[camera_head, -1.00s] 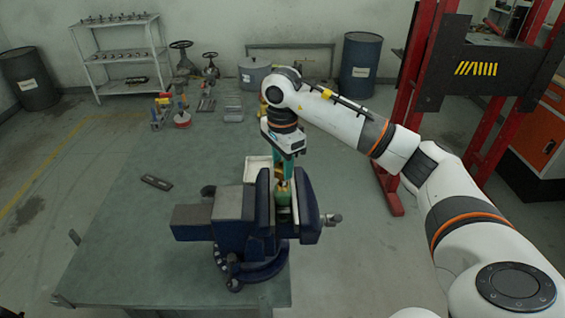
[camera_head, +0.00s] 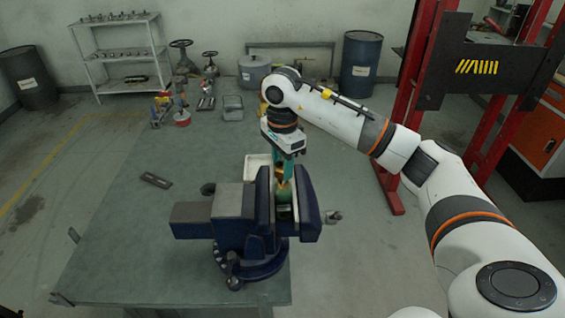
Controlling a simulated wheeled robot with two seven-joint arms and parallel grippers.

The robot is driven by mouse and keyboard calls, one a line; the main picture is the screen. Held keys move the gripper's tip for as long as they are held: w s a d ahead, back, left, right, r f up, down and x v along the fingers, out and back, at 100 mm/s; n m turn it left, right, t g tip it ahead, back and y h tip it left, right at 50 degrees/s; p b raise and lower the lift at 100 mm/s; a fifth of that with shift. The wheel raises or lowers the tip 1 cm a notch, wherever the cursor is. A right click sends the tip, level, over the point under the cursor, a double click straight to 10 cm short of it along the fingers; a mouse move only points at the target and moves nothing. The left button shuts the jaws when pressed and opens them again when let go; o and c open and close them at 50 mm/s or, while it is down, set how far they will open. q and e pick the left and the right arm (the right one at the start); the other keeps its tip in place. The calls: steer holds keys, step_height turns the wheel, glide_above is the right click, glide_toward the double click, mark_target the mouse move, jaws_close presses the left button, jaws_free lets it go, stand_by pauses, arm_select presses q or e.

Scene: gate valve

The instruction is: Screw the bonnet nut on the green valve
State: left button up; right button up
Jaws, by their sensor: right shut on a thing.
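The green valve (camera_head: 284,213) sits between the jaws of the blue vise (camera_head: 262,225), mostly hidden by them. A brass-coloured nut (camera_head: 283,184) shows at the valve's top, small and partly covered. My right gripper (camera_head: 284,178) points down from above the vise and is shut on the nut. Its fingers are teal and small in the picture, so the exact contact is hard to see. My left gripper is not in view.
The vise is mounted on a green workbench (camera_head: 130,230). A white tray (camera_head: 257,165) stands behind the vise. A dark flat bar (camera_head: 156,180) lies on the left. Tools and a grey container (camera_head: 232,108) stand at the far end. The bench's left side is mostly clear.

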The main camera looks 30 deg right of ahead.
steer(key=shift+f+b, duration=1.55)
steer(key=shift+f, duration=0.05)
stand_by(2.4)
steer(key=o, duration=1.1)
steer(key=shift+r, duration=0.1)
steer(key=shift+r+p, duration=2.3)
steer(key=shift+r, duration=1.15)
steer(key=shift+s+f, duration=0.1)
